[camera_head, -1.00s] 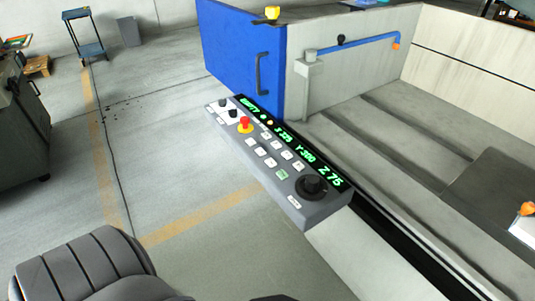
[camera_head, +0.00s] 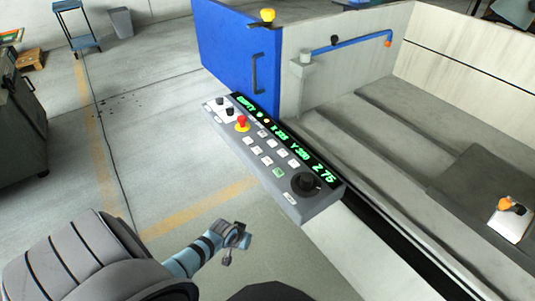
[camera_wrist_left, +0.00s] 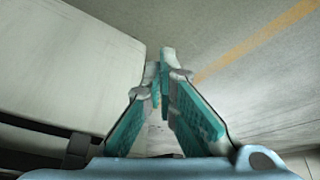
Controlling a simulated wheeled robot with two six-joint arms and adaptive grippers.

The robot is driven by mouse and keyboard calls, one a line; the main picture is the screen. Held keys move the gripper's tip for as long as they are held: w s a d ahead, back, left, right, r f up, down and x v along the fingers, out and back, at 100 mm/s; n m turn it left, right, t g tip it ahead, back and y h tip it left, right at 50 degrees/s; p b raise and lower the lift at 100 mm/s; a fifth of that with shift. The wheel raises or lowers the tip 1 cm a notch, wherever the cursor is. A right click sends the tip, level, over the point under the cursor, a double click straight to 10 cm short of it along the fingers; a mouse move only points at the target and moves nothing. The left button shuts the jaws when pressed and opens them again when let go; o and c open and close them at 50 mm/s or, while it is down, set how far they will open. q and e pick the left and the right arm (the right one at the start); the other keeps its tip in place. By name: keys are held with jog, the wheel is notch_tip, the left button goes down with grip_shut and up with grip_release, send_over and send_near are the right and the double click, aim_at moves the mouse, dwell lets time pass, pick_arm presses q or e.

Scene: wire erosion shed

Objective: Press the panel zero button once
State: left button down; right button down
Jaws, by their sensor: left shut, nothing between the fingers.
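The control panel (camera_head: 243,150) is a grey box with a green digital readout (camera_head: 290,140) along its far edge. It carries several small white buttons (camera_head: 268,160), one green button (camera_head: 278,172), a red emergency stop (camera_head: 241,122) on yellow and a large black knob (camera_head: 306,182). The button labels are too small to read, so I cannot tell which is zero. My left gripper (camera_head: 236,238) is in front of the panel, lower in the picture and apart from it. In the left wrist view its teal-padded fingers (camera_wrist_left: 165,62) are shut and empty. My right gripper is not in view.
The panel sits at the corner of a pale machine tank (camera_head: 440,125). A blue door (camera_head: 235,50) with a black handle stands behind it. An orange-knobbed item (camera_head: 507,204) is in the tank at right. Open floor (camera_head: 150,150) lies left of the panel.

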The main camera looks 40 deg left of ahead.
pick_arm(q)
jog(key=w+r+t+p, duration=0.1)
jog(key=w+r+p, duration=0.1)
jog(key=w+r, duration=0.7)
notch_tip(320, 180, up, 23)
jog(key=n+t+h+p, duration=0.2)
jog(key=n+t, duration=0.2)
send_over(265, 159)
jog(key=shift+d+f, duration=0.1)
jog(key=shift+f, duration=0.05)
notch_tip(265, 159, down, 7)
jog(key=b, duration=0.8)
jog(key=shift+f+b, duration=0.1)
jog(key=shift+b, duration=0.2)
jog(key=shift+f+b, duration=0.3)
jog(key=shift+f, duration=0.5)
